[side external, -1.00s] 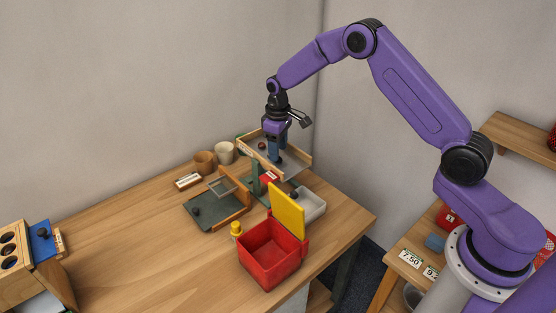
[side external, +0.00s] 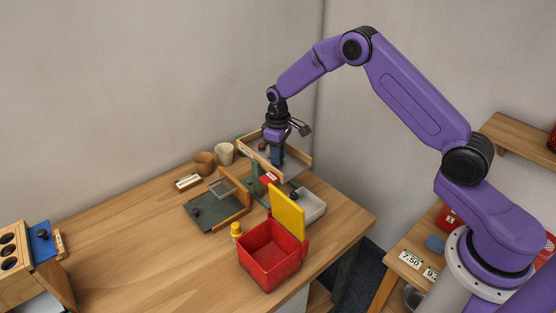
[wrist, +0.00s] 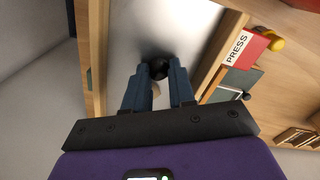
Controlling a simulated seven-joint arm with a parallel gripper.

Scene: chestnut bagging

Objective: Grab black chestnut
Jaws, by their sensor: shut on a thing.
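A black chestnut (wrist: 158,70) sits between the blue fingertips of my gripper (wrist: 160,76) in the wrist view. The gripper is shut on it, low over the metal floor of a wooden-sided tray (wrist: 198,25). In the side view my gripper (side external: 276,160) reaches down into this tray (side external: 298,161) at the back of the table, and the held chestnut is hidden there. A brownish chestnut (side external: 262,146) lies in the tray, left of the fingers.
A red bin (side external: 270,262) with a raised yellow lid (side external: 287,212) stands in front. A grey-white tray (side external: 312,206) is beside it. A dark green board (side external: 212,216) holds a dark ball (side external: 195,212). Two cups (side external: 204,162) stand left of the wooden tray. The table's left middle is clear.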

